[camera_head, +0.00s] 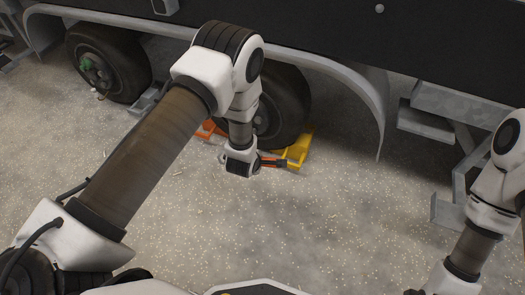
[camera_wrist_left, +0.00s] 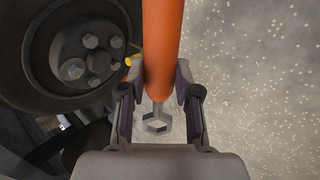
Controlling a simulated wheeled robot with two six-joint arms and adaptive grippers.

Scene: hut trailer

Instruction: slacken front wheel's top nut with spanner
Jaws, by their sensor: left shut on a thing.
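My left gripper (camera_wrist_left: 156,85) is shut on the orange handle of the spanner (camera_wrist_left: 162,45). The spanner's grey ring end (camera_wrist_left: 156,124) sticks out below the fingers, over the ground and touching no nut. A dark wheel (camera_wrist_left: 65,55) with several hub nuts (camera_wrist_left: 91,41) is at the upper left of the left wrist view, apart from the ring end.
A second wheel (camera_head: 125,65) stands to the left with a green thing (camera_head: 86,63) at its hub. A grey step frame (camera_head: 430,122) is at the right. The gravel in front is clear.

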